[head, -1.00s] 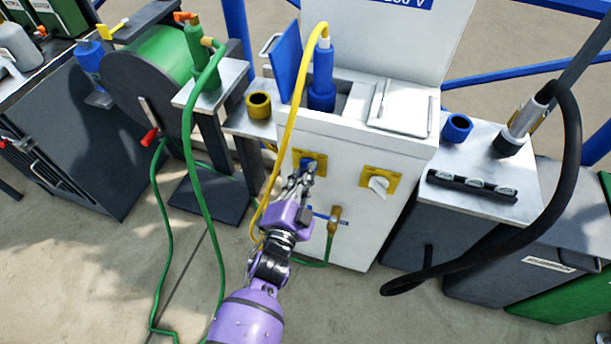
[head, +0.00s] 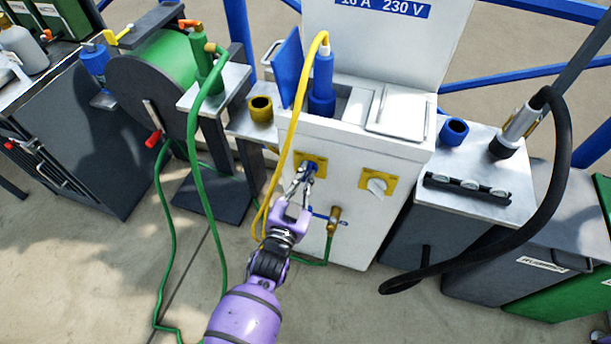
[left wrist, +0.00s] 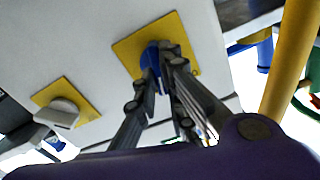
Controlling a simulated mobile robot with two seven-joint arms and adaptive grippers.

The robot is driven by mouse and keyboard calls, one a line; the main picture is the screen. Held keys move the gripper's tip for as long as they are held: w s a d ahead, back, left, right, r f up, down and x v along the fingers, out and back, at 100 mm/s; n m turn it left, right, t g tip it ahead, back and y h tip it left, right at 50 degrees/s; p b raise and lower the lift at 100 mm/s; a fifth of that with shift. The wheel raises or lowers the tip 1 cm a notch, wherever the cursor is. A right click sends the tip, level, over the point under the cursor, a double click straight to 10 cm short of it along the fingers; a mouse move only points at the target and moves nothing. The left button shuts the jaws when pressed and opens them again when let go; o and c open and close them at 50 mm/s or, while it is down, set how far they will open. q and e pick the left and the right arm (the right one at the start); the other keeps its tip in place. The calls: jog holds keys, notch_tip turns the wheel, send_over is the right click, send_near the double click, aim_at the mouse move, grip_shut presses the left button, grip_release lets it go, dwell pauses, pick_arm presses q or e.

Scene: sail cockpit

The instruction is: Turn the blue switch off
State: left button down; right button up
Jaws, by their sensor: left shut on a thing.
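The blue switch (head: 310,170) is a knob on a yellow plate on the front of the white power pedestal (head: 340,220). In the left wrist view the blue switch (left wrist: 151,58) sits between the fingertips, partly hidden by them. My left gripper (head: 304,176) reaches up to it from below and is shut on it; it also shows in the left wrist view (left wrist: 163,62). A white switch (head: 377,186) on a second yellow plate is to the right, and it also shows in the left wrist view (left wrist: 62,110). My right gripper is not in view.
A blue plug (head: 322,85) with a yellow cable (head: 287,150) stands in the pedestal's top; the cable hangs close left of my gripper. A small tap (head: 333,220) is below the switches. A green hose reel (head: 160,65) stands left; a black hose (head: 565,190) loops at right.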

pick_arm(q)
jog(key=n, duration=0.3)
jog(key=shift+a+p, duration=0.1)
jog(key=shift+p, duration=0.25)
jog(key=shift+w+a+f+n, duration=0.1)
jog(key=shift+a+n, duration=0.05)
jog(key=shift+n, duration=2.05)
jog(key=shift+a+f+n, duration=0.1)
jog(key=shift+n, duration=2.1)
jog(key=c, duration=1.8)
grip_release()
jog(key=shift+c, duration=0.2)
